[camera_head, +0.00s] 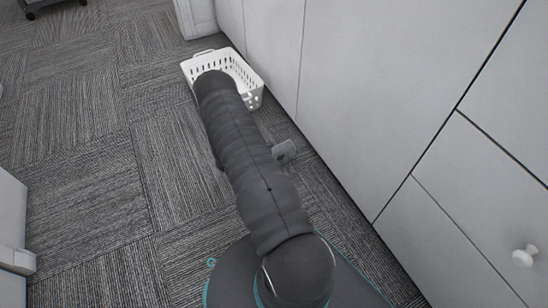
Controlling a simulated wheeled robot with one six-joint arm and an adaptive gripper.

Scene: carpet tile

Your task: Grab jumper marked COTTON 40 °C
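No jumper and no COTTON 40 °C label can be made out in the head view. A white slotted laundry basket (247,78) stands on the carpet at the upper middle, against the cabinet fronts. My dark arm reaches up the picture toward it and covers its lower left part. What the basket holds, if anything, is hidden by my arm. My gripper cannot be seen; the end of the arm is out of sight behind its own links.
White cabinet fronts (375,90) run along the right, with a round knob (524,256) at the lower right. A white furniture piece (12,225) stands at the left edge. Grey carpet (85,140) is clear to the left of my arm. A dark wheeled base (45,5) shows top left.

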